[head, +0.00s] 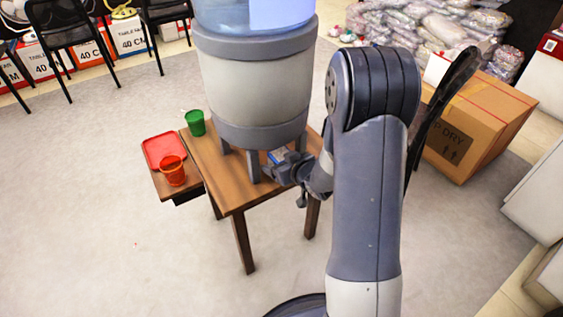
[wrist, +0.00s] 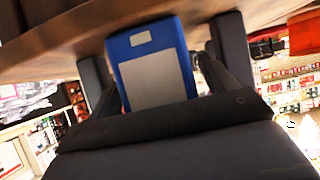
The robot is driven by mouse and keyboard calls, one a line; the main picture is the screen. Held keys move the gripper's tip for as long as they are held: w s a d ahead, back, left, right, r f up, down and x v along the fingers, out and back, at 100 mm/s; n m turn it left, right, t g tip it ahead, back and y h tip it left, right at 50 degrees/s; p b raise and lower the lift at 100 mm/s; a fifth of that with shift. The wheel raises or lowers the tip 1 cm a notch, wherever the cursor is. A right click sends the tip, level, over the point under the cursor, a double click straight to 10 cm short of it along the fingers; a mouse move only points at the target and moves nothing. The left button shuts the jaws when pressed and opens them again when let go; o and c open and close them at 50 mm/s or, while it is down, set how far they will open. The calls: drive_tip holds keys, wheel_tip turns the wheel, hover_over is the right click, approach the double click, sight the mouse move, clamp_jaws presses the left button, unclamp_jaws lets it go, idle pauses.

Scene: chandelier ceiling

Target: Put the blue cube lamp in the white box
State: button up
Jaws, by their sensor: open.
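A small blue block with a pale grey face, which looks like the blue cube lamp (head: 278,155), stands on the wooden table under the water dispenser. My gripper (head: 290,170) reaches in low from the right, right beside it, and partly hides it. In the wrist view the picture is turned over, and the lamp (wrist: 155,72) fills the middle between my open fingers (wrist: 160,85). I cannot tell whether either finger touches it. No white box can be picked out for sure; white cartons (head: 129,36) stand at the back left.
The large water dispenser (head: 250,85) stands on legs over the wooden table (head: 235,190), close around my gripper. A green cup (head: 195,123), an orange cup (head: 173,171) and a red tray (head: 163,148) sit at left. A cardboard box (head: 490,115) stands right. The left floor is clear.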

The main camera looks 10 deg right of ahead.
drive_tip(key=shift+o, duration=0.4)
drive_tip(key=p+v, duration=0.3)
drive_tip(key=v, duration=0.7)
drive_tip(key=shift+r, duration=0.3)
drive_tip(key=x, duration=1)
drive_tip(key=shift+w+r, duration=0.1)
drive_tip(key=shift+r, duration=0.2)
drive_tip(key=c, duration=1.3)
drive_tip(key=shift+r, duration=0.1)
